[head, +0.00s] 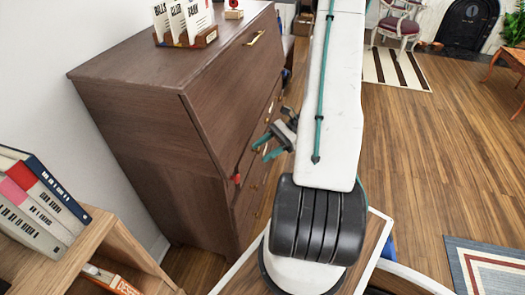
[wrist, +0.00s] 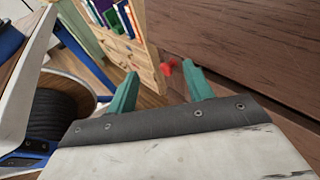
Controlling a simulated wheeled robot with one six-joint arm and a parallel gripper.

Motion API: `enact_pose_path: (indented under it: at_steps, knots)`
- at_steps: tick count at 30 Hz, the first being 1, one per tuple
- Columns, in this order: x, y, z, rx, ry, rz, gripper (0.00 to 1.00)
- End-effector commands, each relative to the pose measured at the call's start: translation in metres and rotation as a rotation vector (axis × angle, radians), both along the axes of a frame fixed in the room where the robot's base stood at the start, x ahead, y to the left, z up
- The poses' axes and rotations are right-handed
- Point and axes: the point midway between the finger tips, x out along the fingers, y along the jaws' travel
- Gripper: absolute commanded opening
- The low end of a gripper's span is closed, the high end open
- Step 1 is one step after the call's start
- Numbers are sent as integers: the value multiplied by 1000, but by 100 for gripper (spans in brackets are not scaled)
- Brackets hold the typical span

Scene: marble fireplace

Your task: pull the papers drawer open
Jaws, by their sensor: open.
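The brown wooden dresser (head: 160,100) stands at left centre in the head view, its drawer fronts facing right. Brass handles, such as the top one (head: 255,38), run down the front. No drawer label is readable, so I cannot tell which is the papers drawer. A small red piece (head: 236,178) sticks out at the dresser's near front edge; it also shows in the wrist view (wrist: 167,67). My gripper (head: 262,152) is beside the lower drawer fronts. In the wrist view its green fingers (wrist: 160,72) are apart with nothing between them. My arm hides part of the front.
A low bookshelf (head: 75,255) with books is at bottom left. A card holder (head: 190,38) sits on the dresser top. Wooden floor (head: 430,140) is clear at right.

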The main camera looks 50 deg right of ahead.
Motion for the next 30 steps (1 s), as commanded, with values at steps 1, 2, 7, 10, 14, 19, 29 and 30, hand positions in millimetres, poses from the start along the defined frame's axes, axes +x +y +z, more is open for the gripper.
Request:
enact_pose_path:
  at_steps: [1,2,7,10,14,19,29,30]
  knots:
    - [-3,-13,-24,65,16,-99,51]
    - [-3,-20,-35,101,25,-156,51]
    - [-4,-60,-97,280,48,-462,51]
    - [-2,-83,-125,362,48,-615,51]
    - [7,-116,-142,440,30,-774,51]
    - [20,-130,-138,479,18,-836,51]
    - [67,-110,-137,481,20,-832,51]
    - [72,-108,-137,480,20,-833,51]
